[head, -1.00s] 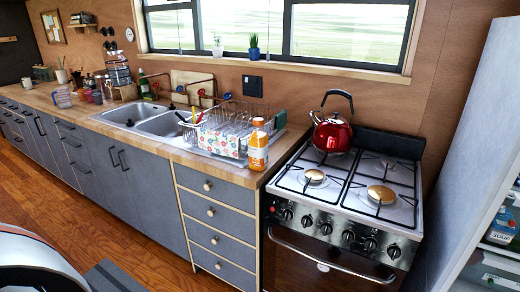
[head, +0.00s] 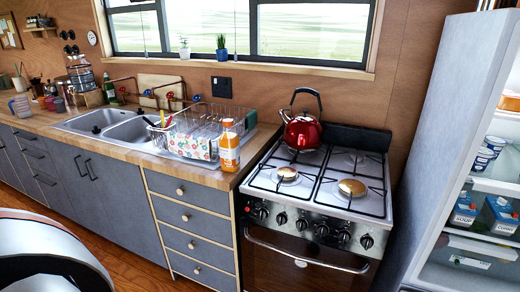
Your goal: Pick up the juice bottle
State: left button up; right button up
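The juice bottle (head: 229,148) is orange with a white label band and an orange cap. It stands upright on the wooden counter (head: 207,178), near the counter's front right corner. It is just in front of the dish rack and left of the stove. Neither of my grippers shows in the head view, and nothing is holding the bottle.
A wire dish rack (head: 199,124) with a flowered cloth stands behind the bottle. The gas stove (head: 322,187) carries a red kettle (head: 302,132). A double sink (head: 113,124) lies to the left. The fridge at right shows stocked shelves (head: 485,236). Wooden floor (head: 140,262) shows below the drawers.

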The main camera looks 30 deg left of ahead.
aim_at(229, 146)
jog(key=j+z, duration=0.4)
jog(key=k+j+z, duration=0.1)
jog(key=j+z, duration=0.3)
jog(key=k+j+z, duration=0.1)
jog(key=j, duration=0.2)
jog(key=k+j+z, duration=0.15)
jog(key=j, duration=0.15)
jog(key=k+j+z, duration=0.1)
jog(key=j, duration=0.15)
jog(key=k+j, duration=0.15)
jog(key=j, duration=0.15)
jog(key=k+j+z, duration=0.1)
jog(key=j, duration=0.2)
jog(key=k+j, duration=0.2)
jog(key=j+z, duration=0.05)
jog(key=j, duration=0.05)
